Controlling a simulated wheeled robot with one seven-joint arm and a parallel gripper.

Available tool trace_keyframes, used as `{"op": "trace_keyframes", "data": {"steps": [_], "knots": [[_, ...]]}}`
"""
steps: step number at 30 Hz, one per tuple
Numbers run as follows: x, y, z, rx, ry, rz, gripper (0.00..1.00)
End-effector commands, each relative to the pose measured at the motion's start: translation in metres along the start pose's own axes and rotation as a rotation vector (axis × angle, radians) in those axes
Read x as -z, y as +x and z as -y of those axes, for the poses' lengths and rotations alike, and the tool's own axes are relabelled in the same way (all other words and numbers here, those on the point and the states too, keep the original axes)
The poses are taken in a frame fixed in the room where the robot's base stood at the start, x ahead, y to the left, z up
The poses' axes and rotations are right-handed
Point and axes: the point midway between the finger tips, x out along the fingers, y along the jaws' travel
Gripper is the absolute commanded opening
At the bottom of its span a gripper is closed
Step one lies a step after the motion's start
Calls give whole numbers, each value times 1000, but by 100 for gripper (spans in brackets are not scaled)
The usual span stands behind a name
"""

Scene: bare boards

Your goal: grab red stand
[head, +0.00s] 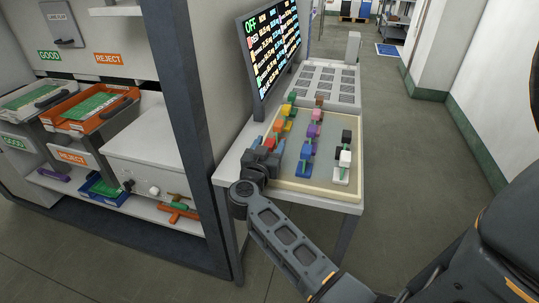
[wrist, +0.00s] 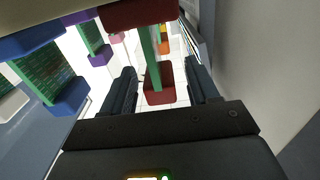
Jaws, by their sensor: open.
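The red stand (head: 278,127) shows as a small red piece at the left edge of the cream tray in the head view, partly hidden by my gripper (head: 262,157). In the wrist view, a red block (wrist: 159,97) lies between the two dark fingers of my gripper (wrist: 160,68). A thin green board rises from it to a darker red block (wrist: 140,15) at the top edge. The fingers are open, one on each side of the lower red block, with visible gaps. The exact depth of the fingers around it is hard to tell.
The cream tray (head: 300,190) on the white table holds several coloured stands, including blue (head: 305,153), purple, black and white ones close together. A monitor (head: 270,50) stands at the left back. A grey perforated panel (head: 326,82) lies behind the tray. Shelves with bins are left.

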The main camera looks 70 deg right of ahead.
Motion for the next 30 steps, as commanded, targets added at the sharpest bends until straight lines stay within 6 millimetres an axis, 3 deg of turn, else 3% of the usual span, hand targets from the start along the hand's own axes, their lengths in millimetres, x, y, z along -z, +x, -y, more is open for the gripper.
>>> {"op": "trace_keyframes", "data": {"steps": [5,13,30], "knots": [[0,18,0,0,0,-1,60],[0,20,1,2,0,-1,59],[0,20,1,2,1,-1,4]]}}
